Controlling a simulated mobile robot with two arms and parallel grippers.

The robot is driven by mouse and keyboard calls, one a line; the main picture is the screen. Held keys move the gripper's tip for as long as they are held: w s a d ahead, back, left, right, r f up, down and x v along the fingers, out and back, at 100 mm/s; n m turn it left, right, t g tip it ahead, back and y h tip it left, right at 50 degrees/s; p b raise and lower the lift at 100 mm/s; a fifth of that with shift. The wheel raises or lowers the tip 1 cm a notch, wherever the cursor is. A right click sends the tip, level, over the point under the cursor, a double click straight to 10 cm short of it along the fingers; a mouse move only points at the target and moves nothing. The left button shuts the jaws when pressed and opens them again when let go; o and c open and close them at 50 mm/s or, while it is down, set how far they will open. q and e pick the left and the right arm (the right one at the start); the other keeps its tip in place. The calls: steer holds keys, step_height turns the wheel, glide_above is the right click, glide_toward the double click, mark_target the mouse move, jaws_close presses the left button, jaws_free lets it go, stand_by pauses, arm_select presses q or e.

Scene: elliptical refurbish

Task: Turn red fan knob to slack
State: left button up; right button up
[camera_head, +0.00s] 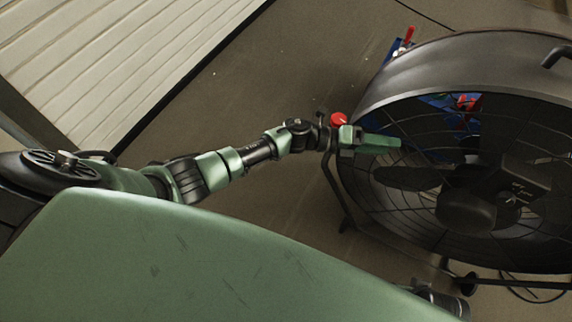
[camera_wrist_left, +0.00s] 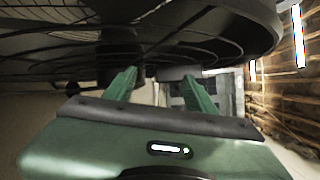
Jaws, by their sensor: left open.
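The large black drum fan (camera_head: 430,75) stands at the right in the head view, its round grille facing me. The red knob (camera_head: 339,120) is at the fan's left edge, with a light mark on its face. My left gripper (camera_head: 399,143) reaches in from the left; its green fingers point right, in front of the grille, and the knob appears just behind its base. In the left wrist view the fingers (camera_wrist_left: 160,84) are spread apart below the fan's rim (camera_wrist_left: 240,35). The knob cannot be made out there. I cannot tell whether the gripper touches the fan.
A blue object with red parts (camera_head: 395,47) is behind the fan. A pale slatted panel (camera_head: 100,50) lies at the upper left. The brown floor (camera_head: 250,90) between panel and fan is clear. The fan's tube stand (camera_head: 345,205) and a cable (camera_head: 530,292) are low at the right.

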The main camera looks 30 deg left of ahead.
arm_select(q)
steer(key=s+a+f+n+t+y+p, duration=0.3)
steer(key=a+f+n+t+y, duration=0.3)
steer(key=a+f+n, duration=0.7)
steer(key=s+a+f+n+g+y+p, duration=0.1)
steer(key=s+a+f+n+g+y, duration=0.1)
steer(key=s+f+n, duration=0.3)
steer(key=s+a+f+n+g+y+p, duration=0.1)
steer(key=s+a+f+n+y, duration=0.3)
steer(key=s+f, duration=0.4)
steer(key=shift+s+a+f+n+g+y+p, duration=0.15)
steer(key=shift+a+f+n+g+y+p, duration=0.3)
steer(key=shift+n, duration=0.35)
steer(key=shift+d, duration=0.1)
